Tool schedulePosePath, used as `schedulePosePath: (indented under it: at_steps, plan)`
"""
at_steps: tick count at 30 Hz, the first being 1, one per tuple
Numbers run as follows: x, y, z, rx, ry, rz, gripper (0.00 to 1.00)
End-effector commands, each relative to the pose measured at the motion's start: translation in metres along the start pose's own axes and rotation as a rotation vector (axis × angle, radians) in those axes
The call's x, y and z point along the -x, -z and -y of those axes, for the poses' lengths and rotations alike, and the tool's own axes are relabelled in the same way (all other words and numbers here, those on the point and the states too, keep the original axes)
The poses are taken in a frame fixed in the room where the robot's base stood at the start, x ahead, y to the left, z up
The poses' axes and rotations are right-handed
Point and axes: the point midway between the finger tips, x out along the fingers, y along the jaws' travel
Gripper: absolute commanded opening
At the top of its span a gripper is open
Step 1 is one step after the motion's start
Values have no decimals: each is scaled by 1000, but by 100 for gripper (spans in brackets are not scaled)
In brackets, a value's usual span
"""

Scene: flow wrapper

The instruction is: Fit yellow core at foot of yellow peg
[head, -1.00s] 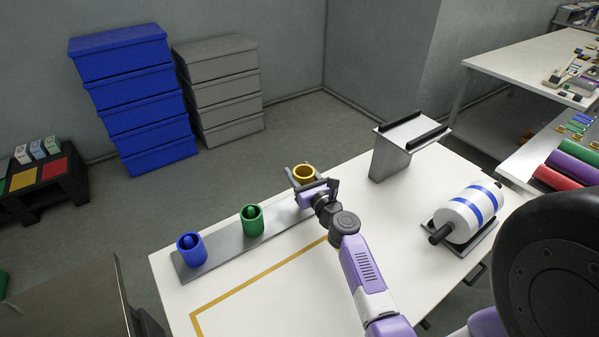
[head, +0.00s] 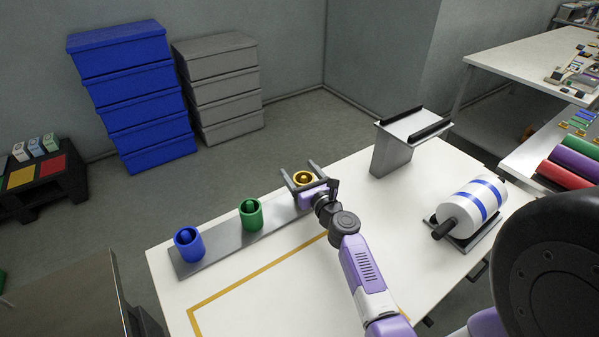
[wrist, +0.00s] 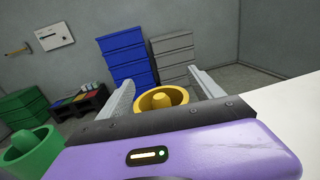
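The yellow core (head: 307,184) is a hollow ring at the right end of the grey plate (head: 222,232). The yellow peg (head: 303,177) shows inside its opening, so the core is around the peg. In the wrist view the peg's rounded top (wrist: 157,99) stands inside the core's rim (wrist: 178,97). My gripper (head: 299,172) is open, with one finger on each side of the core and gaps between. In the wrist view the fingers (wrist: 162,88) also stand apart from the core. The core's foot is hidden by my gripper.
A green core on its peg (head: 251,214) and a blue core on its peg (head: 189,244) stand to the left on the plate. A grey stand (head: 393,150) and a white roll with blue stripes (head: 471,209) are to the right. The table front is clear.

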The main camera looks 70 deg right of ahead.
Motion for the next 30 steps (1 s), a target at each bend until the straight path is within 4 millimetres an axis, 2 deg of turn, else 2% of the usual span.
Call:
schedulePosePath:
  at_steps: [9, 21, 25, 30]
  plan:
    - [4, 0, 0, 0, 0, -1, 75]
    - [63, 2, 0, 0, 0, -2, 75]
    - [74, 1, 0, 0, 0, -1, 75]
    - [78, 0, 0, 0, 0, 0, 75]
